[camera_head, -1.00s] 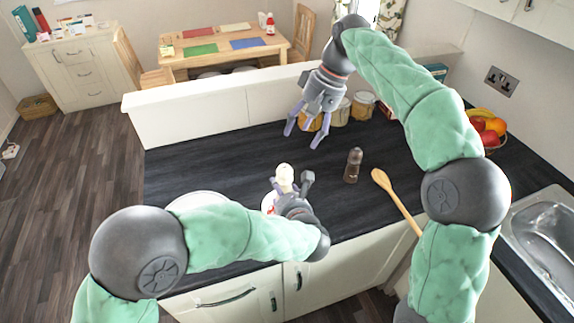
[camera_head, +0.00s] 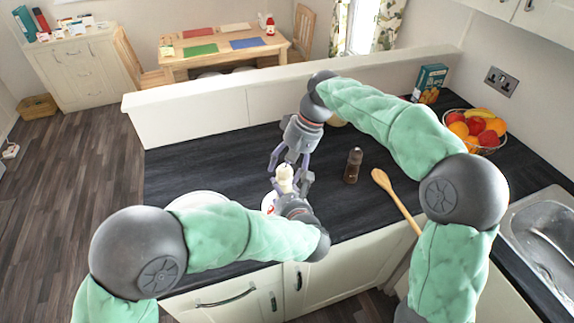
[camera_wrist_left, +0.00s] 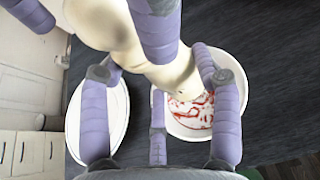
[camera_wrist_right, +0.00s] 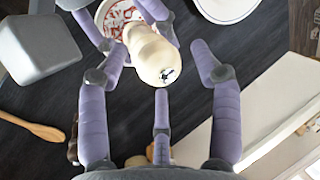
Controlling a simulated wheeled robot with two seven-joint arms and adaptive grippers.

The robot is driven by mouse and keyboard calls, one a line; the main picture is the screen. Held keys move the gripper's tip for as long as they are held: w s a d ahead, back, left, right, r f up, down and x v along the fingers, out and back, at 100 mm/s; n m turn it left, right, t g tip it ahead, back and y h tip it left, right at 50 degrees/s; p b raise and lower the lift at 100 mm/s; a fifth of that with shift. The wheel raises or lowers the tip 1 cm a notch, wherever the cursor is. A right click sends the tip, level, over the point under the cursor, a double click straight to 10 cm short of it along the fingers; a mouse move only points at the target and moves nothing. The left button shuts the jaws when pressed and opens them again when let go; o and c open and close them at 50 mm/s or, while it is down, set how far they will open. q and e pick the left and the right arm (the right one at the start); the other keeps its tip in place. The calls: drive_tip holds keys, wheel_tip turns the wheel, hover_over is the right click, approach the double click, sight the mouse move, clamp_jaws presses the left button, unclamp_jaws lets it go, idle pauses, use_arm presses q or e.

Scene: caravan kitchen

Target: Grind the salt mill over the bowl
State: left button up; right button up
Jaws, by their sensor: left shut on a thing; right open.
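The cream salt mill (camera_head: 284,178) is held in my left gripper (camera_head: 288,190) above the counter. In the left wrist view the mill (camera_wrist_left: 165,72) lies between the left fingers and overlaps the bowl (camera_wrist_left: 222,58), which is white with red marks inside. The bowl also shows partly behind the mill in the right wrist view (camera_wrist_right: 113,14) and at the left gripper in the head view (camera_head: 267,203). My right gripper (camera_head: 289,164) is open just above the mill. In the right wrist view the mill's top (camera_wrist_right: 166,72) with a dark mark lies between its open fingers (camera_wrist_right: 160,75).
A white plate (camera_head: 197,199) is at left, partly behind my left arm. A fruit basket (camera_head: 478,130) and a box (camera_head: 429,83) stand at the back right.

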drive_tip(key=shift+f, duration=0.1)
drive_tip(key=c, duration=1.1)
drive_tip(key=shift+a+m, duration=0.1)
drive_tip(key=shift+m, duration=0.2)
drive_tip(key=m+t, duration=0.1)
drive_tip(key=m, duration=0.2)
drive_tip(key=shift+s+m+t, duration=0.15)
drive_tip(key=shift+m+t, duration=0.15)
drive_tip(key=shift+c, duration=0.2)
drive_tip(key=m+t, duration=0.1)
drive_tip(key=m, duration=0.2)
drive_tip(key=shift+s+m, duration=0.1)
drive_tip(key=shift+m, duration=0.2)
drive_tip(key=m+t, duration=0.1)
drive_tip(key=m, duration=0.1)
drive_tip(key=m+h, duration=0.1)
drive_tip(key=m, duration=0.2)
drive_tip(key=shift+s+t, duration=0.15)
drive_tip(key=shift+t, duration=0.25)
drive_tip(key=shift+m+t+h, duration=0.3)
drive_tip(key=shift+m+h, duration=0.3)
drive_tip(key=shift+m, duration=0.8)
drive_tip(key=shift+s, duration=0.1)
